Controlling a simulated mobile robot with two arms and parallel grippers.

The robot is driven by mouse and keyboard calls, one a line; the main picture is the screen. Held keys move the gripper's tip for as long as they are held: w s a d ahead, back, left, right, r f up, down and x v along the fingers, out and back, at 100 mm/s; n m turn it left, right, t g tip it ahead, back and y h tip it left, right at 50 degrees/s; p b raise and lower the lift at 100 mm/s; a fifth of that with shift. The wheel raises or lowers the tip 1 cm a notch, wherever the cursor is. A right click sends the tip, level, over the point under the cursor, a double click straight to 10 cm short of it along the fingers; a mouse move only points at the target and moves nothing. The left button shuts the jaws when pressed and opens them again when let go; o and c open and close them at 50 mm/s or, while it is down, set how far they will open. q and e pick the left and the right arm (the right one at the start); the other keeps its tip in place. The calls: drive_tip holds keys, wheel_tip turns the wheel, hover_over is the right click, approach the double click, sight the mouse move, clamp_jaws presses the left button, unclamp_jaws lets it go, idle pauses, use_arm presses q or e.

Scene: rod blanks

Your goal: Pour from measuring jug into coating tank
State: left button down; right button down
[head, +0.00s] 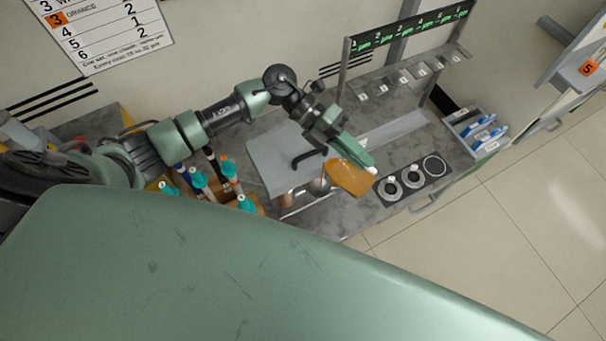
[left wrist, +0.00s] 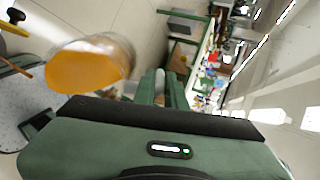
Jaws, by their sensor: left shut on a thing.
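The measuring jug (head: 350,178) is clear and holds orange liquid. It hangs tilted from my left gripper (head: 358,152), which is shut on it above the grey workbench. In the left wrist view the jug (left wrist: 88,66) shows at the upper left, beside the fingers (left wrist: 160,88), with the orange liquid filling much of its outline. A small metallic round vessel (head: 320,186) shows just left of the jug, partly hidden; I cannot tell whether it is the coating tank. I cannot see liquid leaving the jug. My right gripper is out of view.
A pale grey panel (head: 268,160) stands left of the jug. Several teal-capped bottles (head: 200,180) stand near my arm. A dark plate with round pads (head: 412,178) lies to the right.

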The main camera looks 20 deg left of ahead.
use_arm(q)
drive_tip(key=shift+a+h+b, duration=0.25)
drive_tip(key=shift+h+b, duration=0.05)
drive_tip(key=shift+b, duration=0.25)
idle(0.9)
drive_tip(key=shift+a+r, duration=0.1)
drive_tip(key=shift+r, duration=0.05)
drive_tip(key=shift+w+a+h+b, duration=0.15)
drive_tip(key=shift+h+b, duration=0.15)
drive_tip(key=shift+b, duration=0.5)
idle(2.6)
drive_tip(key=y+p, duration=0.1)
drive_tip(key=p, duration=0.1)
drive_tip(key=d+p, duration=0.1)
drive_tip(key=p, duration=0.1)
drive_tip(key=shift+d+r+y, duration=0.25)
drive_tip(key=shift+y, duration=0.15)
drive_tip(key=shift+s+d+f+p, duration=0.2)
drive_tip(key=shift+d+p, duration=0.1)
drive_tip(key=shift+p, duration=0.2)
drive_tip(key=shift+d+f+y, duration=0.1)
drive_tip(key=shift+f+y, duration=0.15)
drive_tip(key=shift+y, duration=0.15)
drive_tip(key=shift+f, duration=0.2)
